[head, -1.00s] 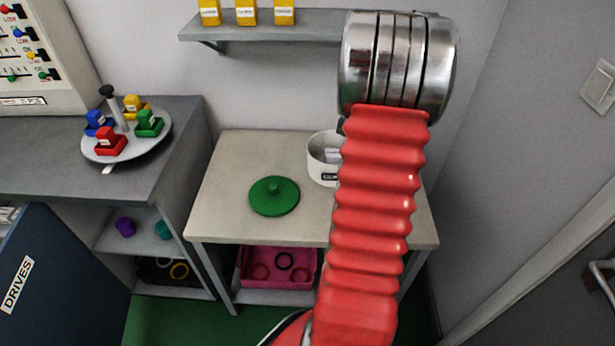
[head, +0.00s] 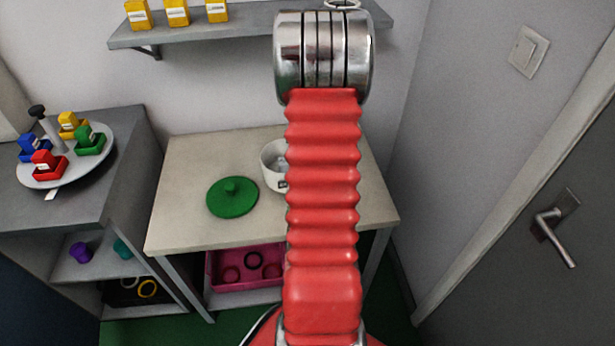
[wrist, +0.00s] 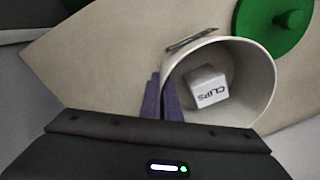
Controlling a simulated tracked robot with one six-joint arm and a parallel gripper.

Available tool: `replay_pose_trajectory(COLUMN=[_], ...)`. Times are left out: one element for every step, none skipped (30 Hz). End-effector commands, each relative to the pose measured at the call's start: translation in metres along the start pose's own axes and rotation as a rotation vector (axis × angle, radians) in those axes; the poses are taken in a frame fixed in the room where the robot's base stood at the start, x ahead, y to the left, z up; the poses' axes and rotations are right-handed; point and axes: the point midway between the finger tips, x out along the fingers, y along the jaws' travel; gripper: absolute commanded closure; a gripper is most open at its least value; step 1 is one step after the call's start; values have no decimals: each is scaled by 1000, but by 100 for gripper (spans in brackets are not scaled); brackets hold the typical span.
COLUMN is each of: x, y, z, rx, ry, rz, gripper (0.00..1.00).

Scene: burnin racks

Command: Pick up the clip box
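In the head view the bin (head: 272,172) stands on the beige table, partly hidden behind my red arm; the box is barely visible there. My gripper (wrist: 161,72) shows two purple fingers close together at the bin's left side, beside the box and not around it. My gripper is hidden in the head view.
A green lid (head: 232,197) with a knob lies on the table (head: 185,165) left of the bin. A pink crate (head: 215,270) with rings sits below. A shelf (head: 240,30) with yellow boxes hangs above. A round tray (head: 95,165) of coloured pieces stands on the left cabinet.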

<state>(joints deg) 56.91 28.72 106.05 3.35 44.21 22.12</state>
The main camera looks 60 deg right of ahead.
Motion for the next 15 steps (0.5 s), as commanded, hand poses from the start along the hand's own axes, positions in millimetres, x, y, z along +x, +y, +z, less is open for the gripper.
replay_pose_trajectory(x=[-1,-1,-1,-1,-1,-1,-1,-1,0,2,4,7,10,13,19], y=[-1,-1,-1,-1,-1,-1,-1,-1,-1,-1,-1,-1,-1,0,0], z=[-1,-1,-1,-1,-1,-1,-1,-1,-1,0,0,0,0,0,0], rx=[0,0,0,0,0,-1,-1,-1,-1,-1,-1,-1,-1,-1,-1], ry=[3,3,3,3,3,3,3,3,3,2,2,2,2,2,1], rz=[-2,-2,-2,-2,-2,-2,-2,-2,-2,-2,-1,-1,-1,-1,-1], gripper=[100,100,100,100,100,100,100,100,100,100,100,100,100,100,100])
